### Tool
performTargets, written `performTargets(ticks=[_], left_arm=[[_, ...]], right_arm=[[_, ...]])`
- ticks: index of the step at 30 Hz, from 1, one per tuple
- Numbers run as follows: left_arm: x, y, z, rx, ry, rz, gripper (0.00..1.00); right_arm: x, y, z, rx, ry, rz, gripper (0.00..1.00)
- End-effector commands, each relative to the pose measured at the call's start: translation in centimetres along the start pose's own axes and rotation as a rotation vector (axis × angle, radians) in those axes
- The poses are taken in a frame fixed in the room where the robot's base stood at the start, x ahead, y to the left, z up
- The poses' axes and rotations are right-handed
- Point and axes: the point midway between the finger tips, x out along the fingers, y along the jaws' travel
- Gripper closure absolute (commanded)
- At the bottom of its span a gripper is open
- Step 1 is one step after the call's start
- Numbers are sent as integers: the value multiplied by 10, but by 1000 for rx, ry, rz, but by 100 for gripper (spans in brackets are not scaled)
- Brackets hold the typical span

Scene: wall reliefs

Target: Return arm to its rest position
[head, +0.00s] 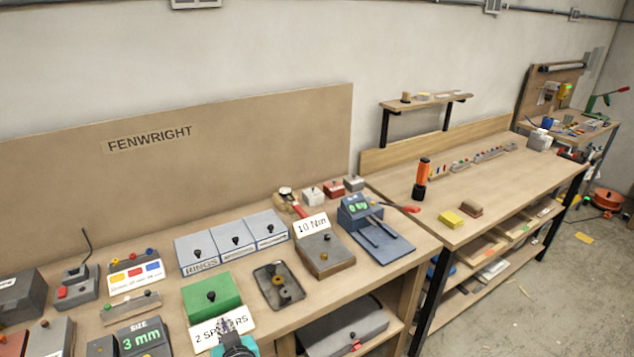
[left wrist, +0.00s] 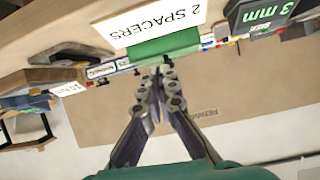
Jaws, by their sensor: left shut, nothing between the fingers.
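My left gripper (head: 228,327) comes in at the bottom edge of the head view, in front of the green box (head: 211,295) and over the "2 SPACERS" card (head: 205,335). In the left wrist view its fingers (left wrist: 160,72) are together with nothing between them. That view is upside down and shows the card (left wrist: 160,20) and the green box (left wrist: 165,46) just beyond the fingertips. I cannot tell whether the fingers touch either. My right gripper is out of view.
The "3 mm" display (head: 140,338) is to the left. A tall "FENWRIGHT" board (head: 230,150) backs the bench.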

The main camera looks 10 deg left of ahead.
Motion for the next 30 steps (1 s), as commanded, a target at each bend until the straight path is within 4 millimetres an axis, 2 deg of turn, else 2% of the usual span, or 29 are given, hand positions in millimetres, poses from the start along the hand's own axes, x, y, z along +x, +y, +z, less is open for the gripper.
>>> performTargets(ticks=[5, 10, 15, 18, 30], left_arm=[[-10, 2, 18, 94, -169, 57, 100], [-47, 15, 38, 230, -374, 233, 100], [-88, 31, 42, 319, -464, 427, 100], [-104, 37, 42, 345, -479, 495, 100], [-108, 39, 41, 352, -482, 516, 100]], right_arm=[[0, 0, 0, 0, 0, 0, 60], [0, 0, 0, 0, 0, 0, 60], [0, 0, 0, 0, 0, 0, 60], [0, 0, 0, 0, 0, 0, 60], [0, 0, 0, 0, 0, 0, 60]])
